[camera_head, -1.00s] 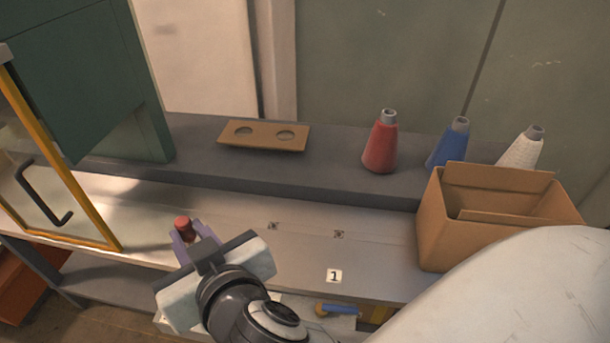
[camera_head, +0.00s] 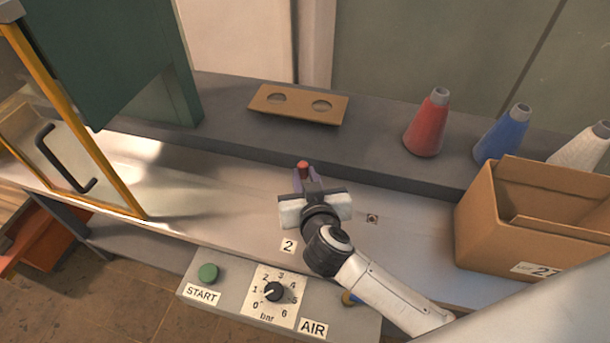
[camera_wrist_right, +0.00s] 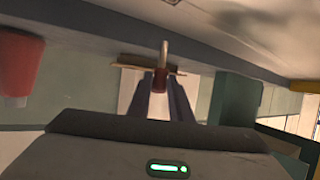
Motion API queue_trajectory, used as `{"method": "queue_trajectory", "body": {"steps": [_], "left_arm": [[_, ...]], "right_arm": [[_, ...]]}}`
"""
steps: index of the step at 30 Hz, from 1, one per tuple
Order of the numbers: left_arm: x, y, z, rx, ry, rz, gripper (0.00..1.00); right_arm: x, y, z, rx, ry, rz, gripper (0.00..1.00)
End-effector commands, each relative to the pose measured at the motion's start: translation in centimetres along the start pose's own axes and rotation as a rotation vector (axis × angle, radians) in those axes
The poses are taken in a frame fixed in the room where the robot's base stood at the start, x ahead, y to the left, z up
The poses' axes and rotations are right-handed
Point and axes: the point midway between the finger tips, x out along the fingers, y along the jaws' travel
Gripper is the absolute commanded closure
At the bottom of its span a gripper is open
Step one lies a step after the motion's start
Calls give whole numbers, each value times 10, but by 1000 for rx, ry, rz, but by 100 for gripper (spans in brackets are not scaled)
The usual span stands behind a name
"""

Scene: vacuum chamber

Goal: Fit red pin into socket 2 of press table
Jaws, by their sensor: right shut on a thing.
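My right gripper (camera_head: 304,180) is shut on the red pin (camera_head: 303,165) above the back part of the pale press table (camera_head: 230,220). The pin's red end shows between the fingertips. A label "2" (camera_head: 288,246) lies on the table's front, left of my wrist. One small dark socket mark (camera_head: 372,218) shows right of the gripper. The socket by label 2 is not visible; my gripper may cover it. My left gripper is out of view.
A brown plate with two holes (camera_head: 298,105) lies on the grey ledge behind. Red (camera_head: 427,125), blue (camera_head: 502,135) and white cones stand to its right. A cardboard box (camera_head: 530,215) stands right. A yellow-framed door (camera_head: 75,120) is left; a control panel (camera_head: 230,285) is in front.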

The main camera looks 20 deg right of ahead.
Motion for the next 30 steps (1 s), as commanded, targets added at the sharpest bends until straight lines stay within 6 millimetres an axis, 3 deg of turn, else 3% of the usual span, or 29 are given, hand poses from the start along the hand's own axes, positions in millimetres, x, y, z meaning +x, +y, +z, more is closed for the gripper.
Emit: {"method": "queue_trajectory", "body": {"steps": [9, 30], "left_arm": [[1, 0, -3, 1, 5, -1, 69], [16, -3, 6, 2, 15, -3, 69]], "right_arm": [[-2, 0, 0, -3, 1, -4, 100], [19, -1, 50, -3, 0, -4, 100]]}}
